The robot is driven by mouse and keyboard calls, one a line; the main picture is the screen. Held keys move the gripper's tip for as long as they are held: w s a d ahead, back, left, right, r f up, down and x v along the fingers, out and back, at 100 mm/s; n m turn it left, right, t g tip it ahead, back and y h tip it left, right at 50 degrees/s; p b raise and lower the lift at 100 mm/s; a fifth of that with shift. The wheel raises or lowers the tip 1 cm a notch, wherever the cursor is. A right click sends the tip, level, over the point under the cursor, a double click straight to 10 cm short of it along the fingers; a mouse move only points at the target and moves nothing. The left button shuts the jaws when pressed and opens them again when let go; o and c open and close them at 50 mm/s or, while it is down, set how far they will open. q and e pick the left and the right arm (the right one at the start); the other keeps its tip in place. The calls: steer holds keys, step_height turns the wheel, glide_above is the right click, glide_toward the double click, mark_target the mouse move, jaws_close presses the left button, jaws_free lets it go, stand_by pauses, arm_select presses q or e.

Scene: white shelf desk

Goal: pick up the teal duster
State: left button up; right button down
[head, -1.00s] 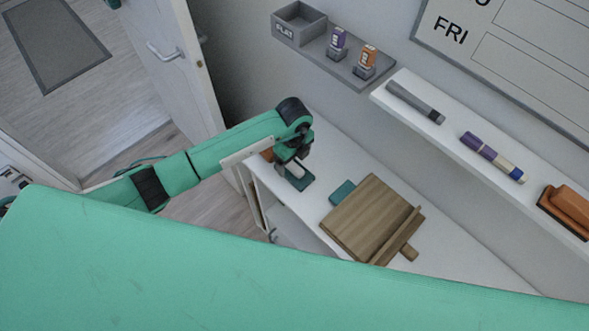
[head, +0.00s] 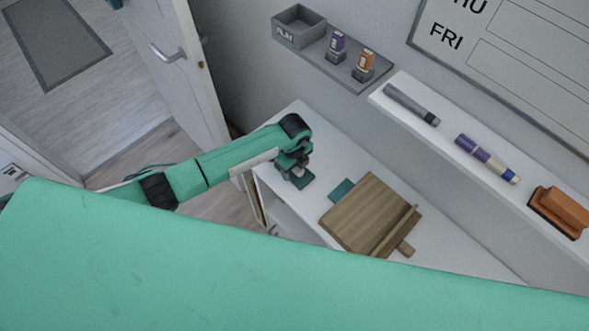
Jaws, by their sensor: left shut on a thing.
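The teal duster (head: 303,182) is a small dark teal block at the left part of the white desk top. My left gripper (head: 297,170) reaches in from the left and points down over it. Its fingers are shut on the duster's upper part, which they largely hide. The duster's lower edge shows below the fingers, at or very near the desk surface; I cannot tell if it is lifted. My right gripper is not in view.
A wooden stand (head: 366,212) sits right of the duster, with a flat teal item (head: 342,189) at its upper left edge. A wall shelf (head: 451,124) holds markers and an orange eraser (head: 563,208). A grey shelf (head: 347,75) holds two stamps. Bare desk (head: 345,150) lies behind.

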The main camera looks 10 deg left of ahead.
arm_select(q)
step_height(320, 180, up, 20)
steer(key=b, duration=0.5)
stand_by(0.3)
steer(key=o, duration=0.4)
steer(key=c, duration=0.3)
